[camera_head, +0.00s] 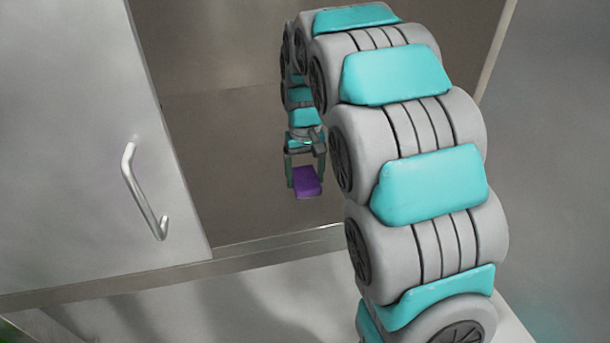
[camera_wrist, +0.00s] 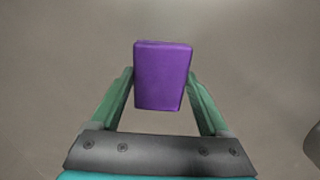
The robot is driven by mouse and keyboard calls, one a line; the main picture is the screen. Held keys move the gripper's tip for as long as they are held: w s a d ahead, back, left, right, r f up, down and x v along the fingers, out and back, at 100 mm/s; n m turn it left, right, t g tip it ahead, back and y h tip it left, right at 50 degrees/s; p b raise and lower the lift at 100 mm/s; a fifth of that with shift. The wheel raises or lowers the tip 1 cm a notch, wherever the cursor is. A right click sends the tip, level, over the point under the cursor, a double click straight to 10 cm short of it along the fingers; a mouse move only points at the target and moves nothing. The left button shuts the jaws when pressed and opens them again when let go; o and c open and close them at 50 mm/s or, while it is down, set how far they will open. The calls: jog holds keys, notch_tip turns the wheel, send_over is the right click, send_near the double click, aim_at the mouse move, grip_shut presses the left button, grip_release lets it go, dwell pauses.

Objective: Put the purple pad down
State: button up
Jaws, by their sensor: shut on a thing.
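The purple pad (camera_head: 307,182) is a small block held at the end of my arm, inside a grey-brown cabinet-like space. In the wrist view the purple pad (camera_wrist: 162,76) sits between the two green fingers, which touch its sides. My gripper (camera_wrist: 161,88) is shut on it. In the head view my gripper (camera_head: 304,172) points down with the pad at its fingertips. I cannot tell whether the pad touches the surface below it.
A grey door (camera_head: 75,150) with a metal handle (camera_head: 143,190) stands at the left. A ledge (camera_head: 270,247) runs along the front of the space. The brown surface (camera_head: 235,180) around the pad looks clear. A dark rounded shape (camera_wrist: 312,145) shows at the wrist view's right edge.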

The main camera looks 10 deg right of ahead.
aim_at(306, 180)
jog(key=o, duration=1.2)
jog(key=shift+c, duration=0.2)
notch_tip(306, 180, up, 12)
jog(key=shift+g, duration=0.4)
jog(key=s, duration=0.5)
jog(key=s+f, duration=0.1)
jog(key=s, duration=0.4)
jog(key=s+f, duration=0.1)
jog(key=s, duration=0.4)
jog(key=shift+s+d+p, duration=0.15)
jog(key=shift+s+p, duration=0.1)
jog(key=shift+p, duration=0.15)
jog(key=s+f, duration=0.4)
jog(key=s, duration=0.5)
jog(key=s+f+g, duration=0.1)
jog(key=s+f, duration=0.2)
jog(key=s, duration=0.7)
jog(key=shift+s+f, duration=0.25)
jog(key=shift+f, duration=0.15)
